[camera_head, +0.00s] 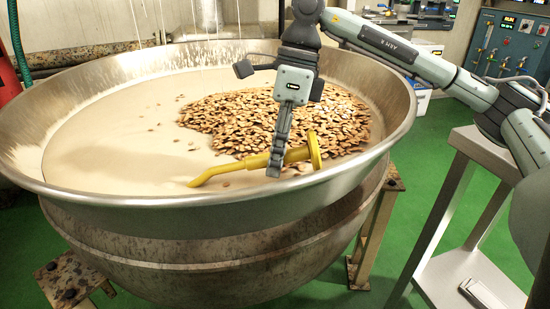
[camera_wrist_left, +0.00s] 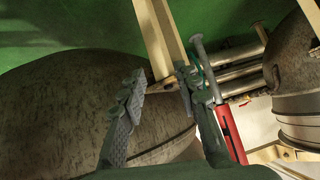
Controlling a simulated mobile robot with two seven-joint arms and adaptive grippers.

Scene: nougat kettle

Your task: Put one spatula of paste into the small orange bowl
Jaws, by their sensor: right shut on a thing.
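A yellow spatula (camera_head: 236,168) with a bent end at its left and a round disc at its right lies across the near part of the kettle. My right gripper (camera_head: 279,160) reaches down over the kettle and is shut on the spatula near the disc. The bent end is low at the pale paste (camera_head: 105,120); I cannot tell whether it touches the paste or carries any. My left gripper (camera_wrist_left: 158,82) shows in the left wrist view with its fingers apart and nothing between them. I see no small orange bowl.
The large metal kettle (camera_head: 170,205) has a wide raised rim and stands on a frame. A heap of almonds (camera_head: 240,120) lies in the paste. A pale metal stand (camera_head: 455,275) is at the right. Green floor is free between them.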

